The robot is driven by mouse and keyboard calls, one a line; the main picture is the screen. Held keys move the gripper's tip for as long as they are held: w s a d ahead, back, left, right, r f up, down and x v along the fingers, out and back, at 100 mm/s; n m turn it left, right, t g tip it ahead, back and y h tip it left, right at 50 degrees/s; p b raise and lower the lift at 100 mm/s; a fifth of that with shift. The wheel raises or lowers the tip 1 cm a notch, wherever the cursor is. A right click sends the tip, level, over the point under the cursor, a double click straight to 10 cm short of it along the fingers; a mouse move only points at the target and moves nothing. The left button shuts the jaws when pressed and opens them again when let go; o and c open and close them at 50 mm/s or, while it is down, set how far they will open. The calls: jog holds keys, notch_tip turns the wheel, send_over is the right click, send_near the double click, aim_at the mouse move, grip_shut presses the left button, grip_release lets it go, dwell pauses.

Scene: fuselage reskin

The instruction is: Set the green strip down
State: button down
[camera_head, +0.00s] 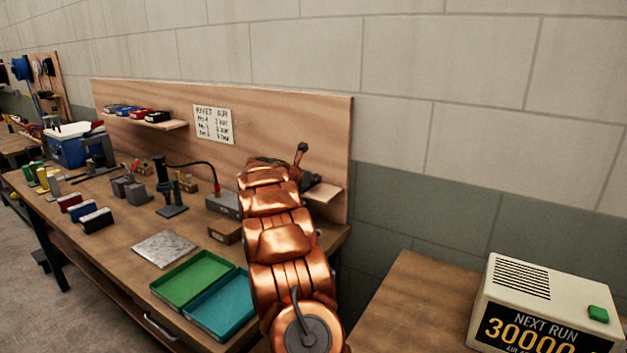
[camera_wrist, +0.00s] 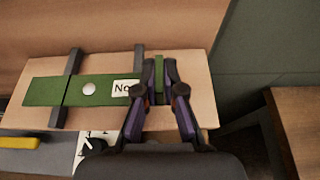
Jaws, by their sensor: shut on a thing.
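In the wrist view, my gripper (camera_wrist: 162,62) is over a light wooden shelf, its fingers closed on a narrow green strip (camera_wrist: 159,72). Only a short length of this strip shows between the fingers. To the left, a longer green piece (camera_wrist: 52,92) lies flat on the shelf, with a silver round spot and a white label partly reading "No". Whether the two green parts join is hidden by the fingers. I cannot tell whether the held strip touches the shelf. In the head view, my copper arm hides most of the gripper and shelf.
Two dark bars (camera_wrist: 66,88) cross the wooden shelf (camera_wrist: 205,105). In the head view, a green tray (camera_head: 192,279) and a teal tray (camera_head: 222,306) sit on the workbench (camera_head: 110,247), left of my arm. A cream box (camera_head: 545,300) stands on the right table.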

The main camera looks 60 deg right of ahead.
jog(key=shift+f+b, duration=0.6)
jog(key=shift+b, duration=0.1)
jog(key=c, duration=1.3)
grip_release()
jog(key=shift+r, duration=0.15)
jog(key=shift+r+p, duration=0.5)
jog(key=shift+p, duration=0.35)
jog(key=b+v, duration=0.4)
jog(key=v, duration=0.8)
jog(key=shift+w+f, duration=0.1)
jog(key=shift+f, duration=0.15)
jog(key=shift+a, duration=0.1)
